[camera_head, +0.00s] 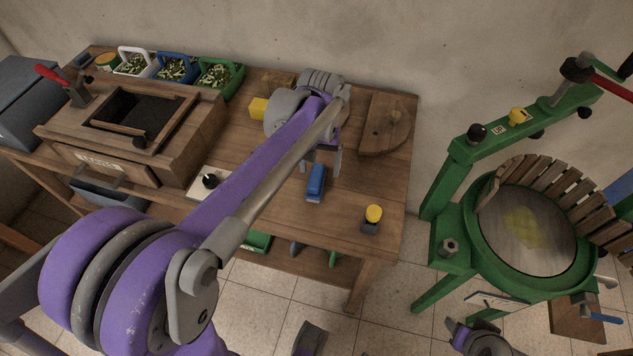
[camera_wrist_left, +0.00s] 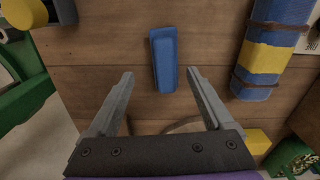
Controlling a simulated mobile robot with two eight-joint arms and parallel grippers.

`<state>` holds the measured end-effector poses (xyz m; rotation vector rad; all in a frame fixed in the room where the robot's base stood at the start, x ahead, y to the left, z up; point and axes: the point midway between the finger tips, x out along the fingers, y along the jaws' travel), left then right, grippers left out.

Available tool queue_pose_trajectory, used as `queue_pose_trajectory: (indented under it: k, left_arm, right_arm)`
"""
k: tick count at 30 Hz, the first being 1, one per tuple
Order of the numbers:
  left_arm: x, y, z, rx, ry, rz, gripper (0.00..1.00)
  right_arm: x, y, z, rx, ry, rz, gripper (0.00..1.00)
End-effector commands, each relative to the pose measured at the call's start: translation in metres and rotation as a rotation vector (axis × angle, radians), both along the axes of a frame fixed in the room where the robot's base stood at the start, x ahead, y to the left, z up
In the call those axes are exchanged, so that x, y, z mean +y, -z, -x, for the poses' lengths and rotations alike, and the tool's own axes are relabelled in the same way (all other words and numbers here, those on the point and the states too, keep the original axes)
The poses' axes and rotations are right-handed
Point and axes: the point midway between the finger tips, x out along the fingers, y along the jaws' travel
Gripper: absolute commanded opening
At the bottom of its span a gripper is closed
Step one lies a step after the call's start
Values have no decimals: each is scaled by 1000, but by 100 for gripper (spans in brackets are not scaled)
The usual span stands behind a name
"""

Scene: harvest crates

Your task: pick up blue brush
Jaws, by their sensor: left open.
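The blue brush (camera_head: 316,182) lies on the wooden bench near its front edge. In the left wrist view the brush (camera_wrist_left: 163,60) lies upright in the picture, just beyond the fingertips and roughly centred between them. My left gripper (camera_head: 322,158) is above the bench, right behind the brush in the head view. In the left wrist view its two fingers (camera_wrist_left: 160,75) are spread apart with nothing between them.
A yellow-topped knob (camera_head: 372,215) stands right of the brush. A round-edged wooden board (camera_head: 386,124) lies behind it. A blue and yellow banded object (camera_wrist_left: 268,50) and a yellow block (camera_head: 258,108) are nearby. A green press (camera_head: 520,280) stands right of the bench.

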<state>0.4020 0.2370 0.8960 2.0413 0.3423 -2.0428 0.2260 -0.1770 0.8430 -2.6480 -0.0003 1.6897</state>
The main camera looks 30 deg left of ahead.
Motion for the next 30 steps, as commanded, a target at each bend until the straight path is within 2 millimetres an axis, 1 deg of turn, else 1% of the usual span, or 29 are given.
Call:
queue_pose_trajectory:
  k: [2, 8, 12, 15, 20, 21, 23, 24, 26, 30]
  left_arm:
    - [1, 6, 0, 0, 0, 0, 85]
    - [8, 35, 3, -1, -1, 0, 85]
    - [7, 50, 3, -1, 0, 0, 85]
    - [7, 53, 3, -1, 0, 0, 85]
    - [7, 53, 3, -1, 1, 0, 85]
    - [7, 53, 3, -1, 1, 0, 81]
    - [7, 53, 3, -1, 1, 0, 71]
    - [7, 53, 3, -1, 1, 0, 63]
    - [7, 53, 3, -1, 1, 0, 53]
    - [7, 53, 3, -1, 1, 0, 27]
  right_arm:
    - [0, 1, 0, 0, 0, 0, 50]
    - [0, 5, 0, 2, 0, 0, 50]
    - [0, 7, 1, 2, 0, 0, 50]
    - [0, 7, 1, 2, 0, 0, 50]
    - [0, 7, 1, 2, 0, 0, 50]
    - [0, 7, 1, 2, 0, 0, 50]
    - [0, 7, 1, 2, 0, 0, 50]
    - [0, 7, 1, 2, 0, 0, 50]
    - [0, 7, 1, 2, 0, 0, 50]
    - [0, 7, 1, 2, 0, 0, 50]
